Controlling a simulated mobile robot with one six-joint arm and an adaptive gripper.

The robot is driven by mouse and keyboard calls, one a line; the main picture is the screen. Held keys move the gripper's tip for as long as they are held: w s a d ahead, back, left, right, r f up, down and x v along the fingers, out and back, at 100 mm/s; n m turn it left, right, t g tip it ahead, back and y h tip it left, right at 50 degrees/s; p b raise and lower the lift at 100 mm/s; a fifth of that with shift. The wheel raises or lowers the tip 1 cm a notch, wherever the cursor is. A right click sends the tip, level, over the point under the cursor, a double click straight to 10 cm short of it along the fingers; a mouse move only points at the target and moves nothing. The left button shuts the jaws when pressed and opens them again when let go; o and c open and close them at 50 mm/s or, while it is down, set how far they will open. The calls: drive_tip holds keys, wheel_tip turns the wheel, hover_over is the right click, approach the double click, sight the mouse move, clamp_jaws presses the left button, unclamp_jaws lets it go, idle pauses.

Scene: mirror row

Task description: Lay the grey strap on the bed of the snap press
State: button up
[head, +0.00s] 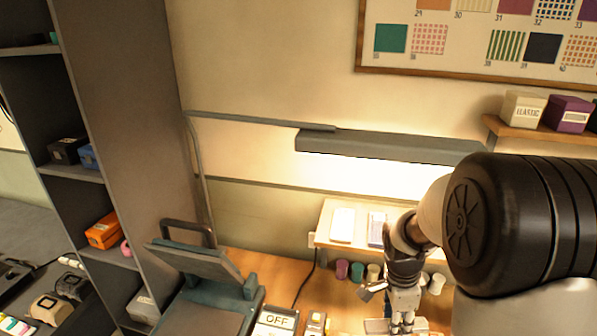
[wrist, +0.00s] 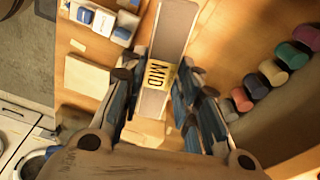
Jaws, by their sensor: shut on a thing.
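The grey strap (wrist: 174,28) shows in the wrist view as a long flat strip, with a yellow MID label across it. My gripper (wrist: 158,82) is shut on the strap at the label, with a finger on each side. In the head view my gripper (head: 403,308) is low at the right of the bench, and I cannot make out the strap there. The snap press (head: 195,262) stands at the lower left of the head view, dark teal with its handled top raised. Its grey bed (head: 205,318) is partly cut off by the frame edge. My gripper is to the right of the press, apart from it.
An OFF sign (head: 276,321) stands just right of the press. Several thread spools (head: 357,272) line the bench back below a small shelf (head: 330,241). A tall dark shelf unit (head: 125,130) rises left of the press. A lamp bar (head: 390,147) hangs above the bench.

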drive_tip(key=a+f+n+t+y, duration=0.1)
drive_tip(key=a+n, duration=0.9)
drive_tip(key=n, duration=0.8)
drive_tip(key=shift+s+a+f+n, duration=0.2)
drive_tip(key=shift+a+f+n, duration=0.1)
drive_tip(key=shift+a+f, duration=0.1)
